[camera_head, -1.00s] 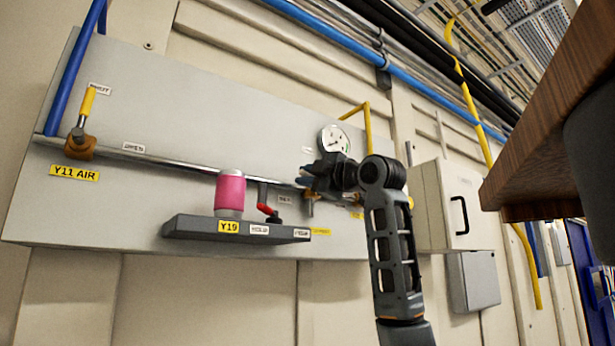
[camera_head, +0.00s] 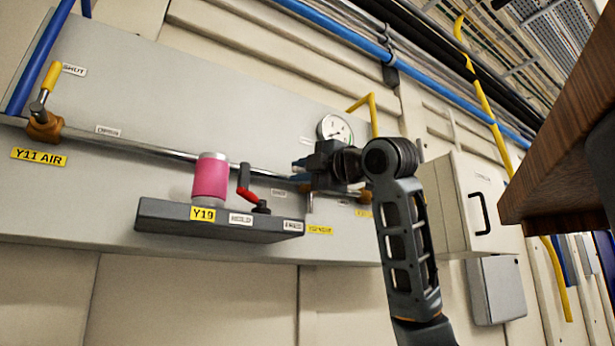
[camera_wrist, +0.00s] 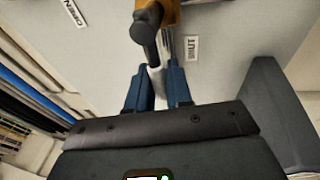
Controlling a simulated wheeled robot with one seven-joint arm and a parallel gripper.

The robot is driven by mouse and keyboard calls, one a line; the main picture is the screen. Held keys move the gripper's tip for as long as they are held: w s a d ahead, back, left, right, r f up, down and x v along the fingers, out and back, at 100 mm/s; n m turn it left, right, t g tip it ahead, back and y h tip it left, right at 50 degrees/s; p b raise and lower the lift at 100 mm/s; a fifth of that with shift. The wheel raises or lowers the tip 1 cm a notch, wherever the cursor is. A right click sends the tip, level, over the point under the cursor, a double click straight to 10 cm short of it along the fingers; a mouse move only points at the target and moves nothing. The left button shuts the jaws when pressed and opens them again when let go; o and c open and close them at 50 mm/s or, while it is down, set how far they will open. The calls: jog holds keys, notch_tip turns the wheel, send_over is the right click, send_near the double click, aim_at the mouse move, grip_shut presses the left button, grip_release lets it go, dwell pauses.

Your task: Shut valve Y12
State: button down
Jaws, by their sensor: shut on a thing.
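My gripper (camera_head: 300,172) is at the pipe on the grey wall panel (camera_head: 230,90), right of the pink cylinder. In the wrist view my blue fingers (camera_wrist: 160,82) are closed around a pale metal lever (camera_wrist: 157,72). The lever comes from a valve with an orange body (camera_wrist: 170,12) and a dark grey stem (camera_wrist: 145,30). An OPEN label (camera_wrist: 72,12) is at upper left, and a SHUT label (camera_wrist: 191,48) is just right of the lever. In the head view my gripper hides most of this valve. A small yellow label (camera_head: 320,230) below is too blurred to read surely.
Valve Y11 AIR (camera_head: 43,122) with a yellow handle is at the left. The pink cylinder (camera_head: 210,178) and a red-handled lever (camera_head: 247,193) stand on the Y19 ledge (camera_head: 160,222). A gauge (camera_head: 334,128) is behind my gripper. A wooden edge (camera_head: 560,160) juts in at right.

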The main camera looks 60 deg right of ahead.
jog(key=shift+f, duration=0.1)
jog(key=c, duration=1.1)
grip_release()
jog(key=shift+s, duration=0.1)
jog(key=b+v, duration=0.2)
jog(key=v, duration=0.5)
jog(key=shift+s+a+f, duration=0.1)
jog(key=shift+s, duration=0.2)
